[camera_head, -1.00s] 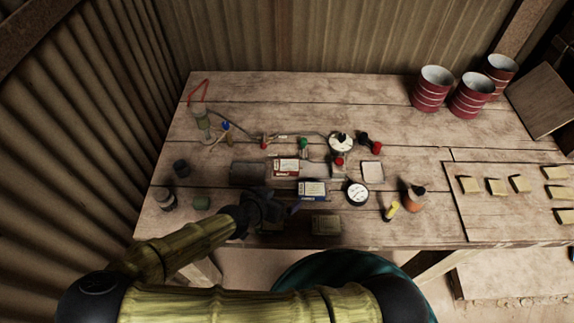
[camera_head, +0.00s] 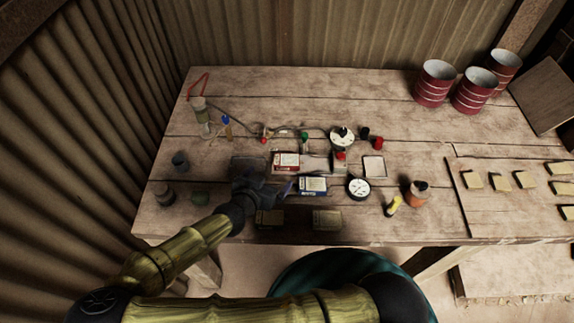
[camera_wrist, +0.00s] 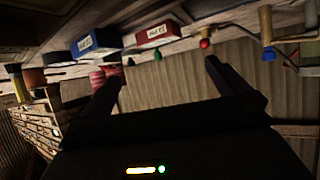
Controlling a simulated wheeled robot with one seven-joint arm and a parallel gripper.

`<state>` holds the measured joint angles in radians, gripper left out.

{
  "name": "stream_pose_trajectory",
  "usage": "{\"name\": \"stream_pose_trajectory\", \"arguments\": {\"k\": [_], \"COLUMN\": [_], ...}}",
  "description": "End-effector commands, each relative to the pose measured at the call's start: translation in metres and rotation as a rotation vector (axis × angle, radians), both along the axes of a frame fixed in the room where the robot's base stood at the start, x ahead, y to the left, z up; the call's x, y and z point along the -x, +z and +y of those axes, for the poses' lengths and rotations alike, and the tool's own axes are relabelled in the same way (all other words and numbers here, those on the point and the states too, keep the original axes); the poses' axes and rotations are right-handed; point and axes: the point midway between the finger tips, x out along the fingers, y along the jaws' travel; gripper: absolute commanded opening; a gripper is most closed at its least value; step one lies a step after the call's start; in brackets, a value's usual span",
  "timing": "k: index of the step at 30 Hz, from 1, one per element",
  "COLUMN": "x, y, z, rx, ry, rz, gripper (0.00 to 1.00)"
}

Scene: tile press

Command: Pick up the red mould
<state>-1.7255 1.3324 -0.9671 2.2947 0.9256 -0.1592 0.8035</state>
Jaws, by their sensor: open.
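The red mould (camera_head: 286,162), a small red block with a white label, lies on the workbench near the middle. In the wrist view the red mould (camera_wrist: 153,33) shows above and between my two fingers, apart from them. My gripper (camera_head: 274,188) is just in front and to the left of it, beside the blue mould (camera_head: 314,185). The wrist view shows the gripper (camera_wrist: 164,75) with its fingers wide apart and nothing between them. The blue mould also shows in the wrist view (camera_wrist: 96,43).
A round gauge (camera_head: 358,187) and an orange jar (camera_head: 418,192) stand to the right. Tan blocks (camera_head: 326,219) lie at the front edge. Red drums (camera_head: 434,84) stand at the back right.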

Motion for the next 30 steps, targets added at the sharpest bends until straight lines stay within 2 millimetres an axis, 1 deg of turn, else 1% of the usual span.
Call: {"name": "stream_pose_trajectory", "arguments": {"k": [1, 12, 15, 18, 26, 30], "x": [-0.007, -0.051, -0.059, -0.062, -0.062, -0.069], "y": [-0.008, -0.034, -0.038, -0.038, -0.037, -0.044], "z": [-0.004, -0.025, -0.028, -0.029, -0.029, -0.033], "rx": [-0.001, -0.002, -0.002, -0.001, 0.0, 0.0], "ry": [-0.005, -0.005, -0.003, 0.0, 0.0, -0.004], "rz": [0.001, 0.0, 0.0, 0.0, 0.0, 0.0], "gripper": [1.0, 1.0, 1.0, 1.0, 1.0, 1.0]}}
